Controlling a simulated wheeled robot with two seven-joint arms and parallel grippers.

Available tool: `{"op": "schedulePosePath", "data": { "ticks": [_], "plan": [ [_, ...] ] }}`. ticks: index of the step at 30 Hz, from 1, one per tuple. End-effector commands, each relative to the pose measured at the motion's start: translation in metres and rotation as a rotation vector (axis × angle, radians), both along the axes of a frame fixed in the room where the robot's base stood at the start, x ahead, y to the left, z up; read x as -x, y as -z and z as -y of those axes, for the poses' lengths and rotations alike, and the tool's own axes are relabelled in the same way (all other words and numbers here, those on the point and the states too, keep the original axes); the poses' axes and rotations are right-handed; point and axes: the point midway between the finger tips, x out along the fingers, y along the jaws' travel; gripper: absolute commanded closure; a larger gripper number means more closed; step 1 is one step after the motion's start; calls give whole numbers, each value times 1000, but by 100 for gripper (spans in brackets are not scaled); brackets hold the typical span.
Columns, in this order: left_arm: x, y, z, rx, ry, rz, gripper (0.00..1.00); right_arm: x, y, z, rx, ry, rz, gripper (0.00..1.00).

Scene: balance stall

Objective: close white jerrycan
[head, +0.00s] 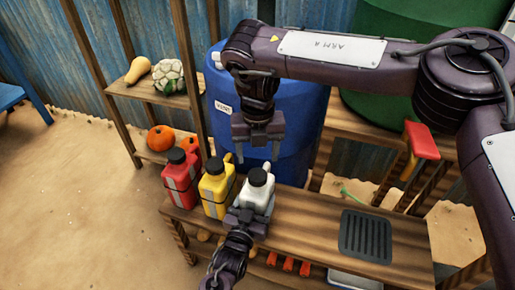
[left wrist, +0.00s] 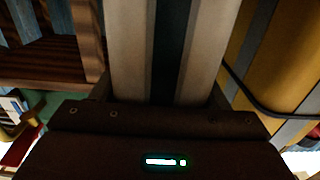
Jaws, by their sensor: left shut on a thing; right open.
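The white jerrycan (head: 257,198) stands on the wooden bench, at the right end of a row of three. A black cap (head: 259,176) sits at its top; I cannot tell how tight it is. My left gripper (head: 246,219) is shut on the jerrycan's body from the near side, hiding its lower front. In the left wrist view the white jerrycan (left wrist: 130,50), with a dark stripe, fills the middle. My right gripper (head: 258,138) is open and empty above the cap, pointing down and apart from it.
A yellow jerrycan (head: 216,190) stands close left of the white one, and a red jerrycan (head: 180,182) beyond it. A blue barrel (head: 296,120) stands behind. A dark ribbed mat (head: 365,236) lies to the right on the bench (head: 310,228); the wood between is clear.

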Motion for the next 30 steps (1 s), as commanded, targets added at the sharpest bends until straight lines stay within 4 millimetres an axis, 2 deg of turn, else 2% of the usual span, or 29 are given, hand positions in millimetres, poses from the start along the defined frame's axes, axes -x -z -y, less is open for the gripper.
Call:
{"op": "schedulePosePath", "data": {
  "ticks": [6,12,18,25,26,30],
  "plan": [
    [0,0,0,0,1,0,96,1,35,1,1,-1,-4,37],
    [0,0,0,0,1,0,96,1,61,0,0,1,-2,37],
    [0,0,0,0,1,0,96,0,71,0,-1,0,0,37],
    [0,0,0,0,1,0,96,0,71,0,-1,0,0,37],
    [0,0,0,0,1,0,96,0,71,0,-1,0,0,39],
    [0,0,0,0,1,0,96,0,71,0,-1,0,0,57]
  ]
}}
